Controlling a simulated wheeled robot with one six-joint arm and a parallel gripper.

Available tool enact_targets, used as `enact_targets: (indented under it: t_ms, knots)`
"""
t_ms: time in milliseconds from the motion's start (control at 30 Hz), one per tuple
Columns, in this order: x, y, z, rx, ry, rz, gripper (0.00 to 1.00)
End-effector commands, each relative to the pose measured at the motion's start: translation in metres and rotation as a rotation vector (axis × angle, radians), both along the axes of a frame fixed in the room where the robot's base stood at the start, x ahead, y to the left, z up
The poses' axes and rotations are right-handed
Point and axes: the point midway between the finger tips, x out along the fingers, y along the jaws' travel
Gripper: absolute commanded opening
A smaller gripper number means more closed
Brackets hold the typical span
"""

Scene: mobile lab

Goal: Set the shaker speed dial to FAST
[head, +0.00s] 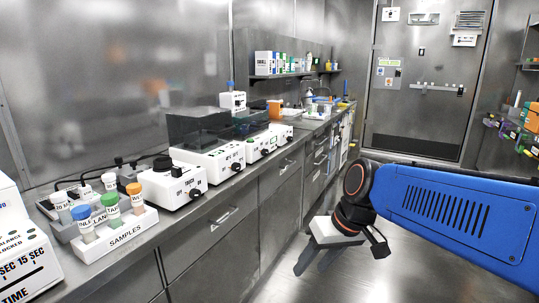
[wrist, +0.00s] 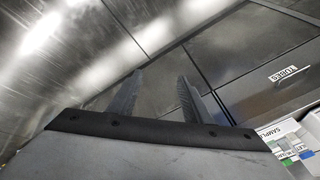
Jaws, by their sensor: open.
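Several white bench devices with black front knobs stand in a row on the left counter in the head view. One is a small unit (head: 173,184) with a black round top and a front knob (head: 195,193). Behind it is a wider unit (head: 222,158) under a dark see-through cover, with its own front knob (head: 236,167). I cannot tell which is the shaker, and the dial markings are too small to read. My gripper (head: 318,262) hangs over the floor, right of the counter and apart from every device. In the wrist view my gripper (wrist: 158,78) is open and empty.
A samples rack (head: 118,238) with coloured-cap tubes sits on the near counter (head: 150,237). Steel drawers line the counter front, one with a labelled handle (wrist: 283,73). The aisle floor (head: 372,283) is clear. A door (head: 415,100) closes the far end.

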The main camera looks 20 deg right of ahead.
Motion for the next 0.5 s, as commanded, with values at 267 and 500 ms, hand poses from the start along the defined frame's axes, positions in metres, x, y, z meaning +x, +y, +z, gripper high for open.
enact_targets:
  t_ms: [267,500]
  knots:
    - [0.077,0.019,0.021,0.210,0.006,0.068,0.45]
    - [0.151,0.022,0.039,0.391,-0.054,0.112,0.45]
